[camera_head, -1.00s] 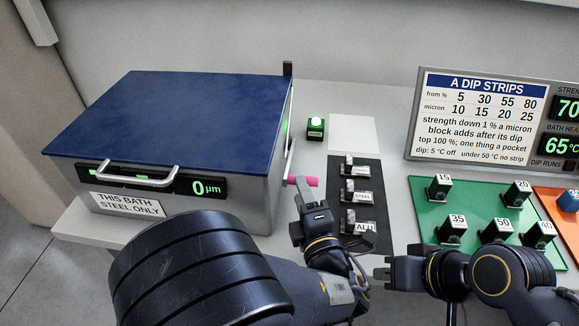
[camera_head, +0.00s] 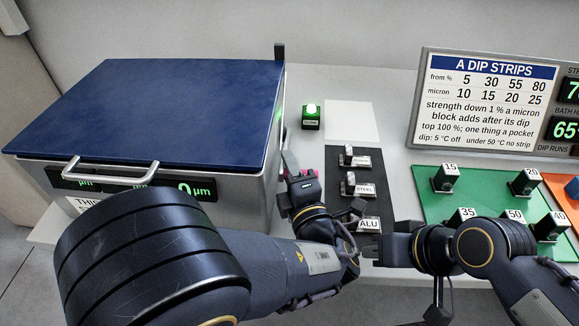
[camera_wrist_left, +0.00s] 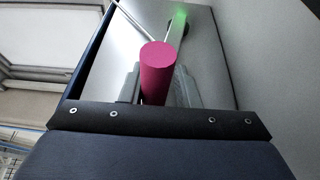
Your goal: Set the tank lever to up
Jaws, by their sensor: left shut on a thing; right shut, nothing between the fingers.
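The tank (camera_head: 235,190) is a grey box with a blue lid (camera_head: 150,105) at the left, lid closed. Its lever is on the right side; in the left wrist view the lever's pink cylindrical knob (camera_wrist_left: 158,72) sits between my left fingers, with a grey arm running up behind it towards a green glow. My left gripper (camera_head: 290,165) is shut on the knob, which is mostly hidden by the gripper in the head view. My right gripper (camera_head: 368,248) is shut and empty, near the front of the dark mat.
A dark mat (camera_head: 368,190) with labelled metal blocks, including STEEL and ALU, lies right of the tank. Behind it are a green-lit button box (camera_head: 311,117) and a white pad (camera_head: 350,120). A green tray (camera_head: 435,205) with numbered blocks and a sign (camera_head: 480,110) stand at the right.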

